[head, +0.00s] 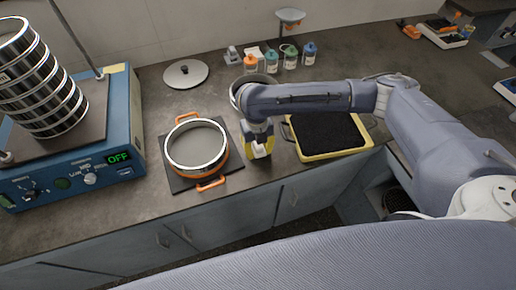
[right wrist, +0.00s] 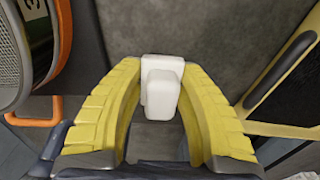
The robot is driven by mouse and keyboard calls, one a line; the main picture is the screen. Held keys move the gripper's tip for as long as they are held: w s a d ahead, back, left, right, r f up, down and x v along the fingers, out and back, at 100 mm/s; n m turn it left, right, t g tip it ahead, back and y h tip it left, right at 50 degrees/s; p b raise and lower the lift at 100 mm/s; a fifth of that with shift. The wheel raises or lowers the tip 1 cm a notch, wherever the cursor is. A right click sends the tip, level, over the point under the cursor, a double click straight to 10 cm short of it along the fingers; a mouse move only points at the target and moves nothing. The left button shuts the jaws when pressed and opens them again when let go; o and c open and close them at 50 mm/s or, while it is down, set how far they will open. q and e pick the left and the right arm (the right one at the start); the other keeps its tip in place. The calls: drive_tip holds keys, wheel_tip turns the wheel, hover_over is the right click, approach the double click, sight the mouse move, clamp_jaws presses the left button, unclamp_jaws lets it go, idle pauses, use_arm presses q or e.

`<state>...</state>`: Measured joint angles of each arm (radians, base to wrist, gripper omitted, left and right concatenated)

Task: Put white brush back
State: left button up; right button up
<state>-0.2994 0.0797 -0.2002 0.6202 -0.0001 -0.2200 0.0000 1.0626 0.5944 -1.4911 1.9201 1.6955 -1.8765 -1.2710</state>
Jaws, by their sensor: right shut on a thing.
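The white brush (right wrist: 162,92) shows as a small white block between the yellow fingers in the right wrist view. In the head view a bit of the brush (head: 261,152) shows between the fingertips. My right gripper (head: 258,147) is shut on it, pointing down near the counter's front edge, between the orange-handled pan and the yellow-rimmed tray. I cannot tell whether the brush touches the counter. My left gripper is not in view.
A sieve pan (head: 197,176) with orange handles is on a dark mat at left. A yellow-rimmed tray (head: 329,155) with a black surface is at right. A blue shaker (head: 122,130) bears stacked sieves (head: 45,95). Small bottles (head: 290,58) and a round lid (head: 186,73) stand behind.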

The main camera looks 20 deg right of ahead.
drive_tip(key=o, duration=1.2)
drive_tip(key=shift+f, duration=0.1)
drive_tip(key=r, duration=1.2)
drive_tip(key=shift+a+r, duration=0.15)
drive_tip(key=shift+a, duration=0.05)
